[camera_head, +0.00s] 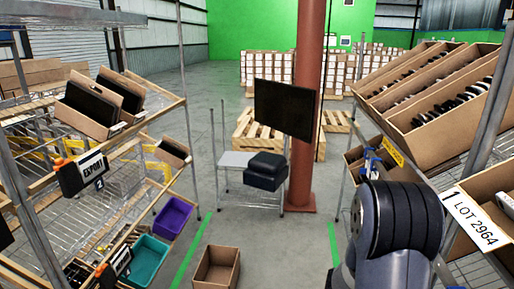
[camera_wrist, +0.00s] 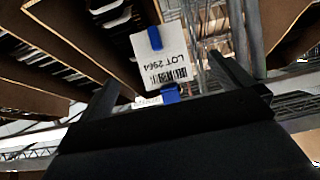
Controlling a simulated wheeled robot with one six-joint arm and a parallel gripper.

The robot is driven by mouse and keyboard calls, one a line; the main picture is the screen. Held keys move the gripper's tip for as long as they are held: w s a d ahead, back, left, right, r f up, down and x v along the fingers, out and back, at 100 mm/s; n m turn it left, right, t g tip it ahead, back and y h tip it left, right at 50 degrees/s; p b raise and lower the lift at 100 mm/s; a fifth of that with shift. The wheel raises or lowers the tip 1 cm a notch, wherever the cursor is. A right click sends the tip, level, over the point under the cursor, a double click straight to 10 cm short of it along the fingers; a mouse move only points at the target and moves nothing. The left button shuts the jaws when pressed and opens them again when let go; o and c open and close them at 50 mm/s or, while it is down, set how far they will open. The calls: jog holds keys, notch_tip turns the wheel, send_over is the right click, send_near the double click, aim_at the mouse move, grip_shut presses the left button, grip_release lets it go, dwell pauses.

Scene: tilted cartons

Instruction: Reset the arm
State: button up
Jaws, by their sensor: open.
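My arm (camera_head: 400,215) shows in the head view as a dark, bulky joint at the lower right, in front of the right rack. My gripper (camera_wrist: 162,69) shows in the wrist view with its two dark fingers spread apart. No object is seen held between them. Beyond the fingers is a white tag (camera_wrist: 163,58) reading LOT 2964, upside down with a barcode, with blue clips on it. Whether the fingers touch the tag cannot be told. In the head view the fingertips are not clearly visible.
Tilted cartons (camera_head: 440,90) fill the right rack close to my arm; a LOT 2964 label (camera_head: 475,221) is below. The left rack holds cartons (camera_head: 88,108), a teal bin (camera_head: 147,261) and a purple bin (camera_head: 173,217). A red column (camera_head: 308,60) stands behind.

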jog(key=x, duration=1)
jog(key=shift+b, duration=0.3)
jog(key=shift+s+d, duration=0.1)
jog(key=shift+d, duration=0.25)
jog(key=shift+a+r+p, duration=0.1)
jog(key=shift+r+p, duration=0.25)
jog(key=shift+r, duration=0.05)
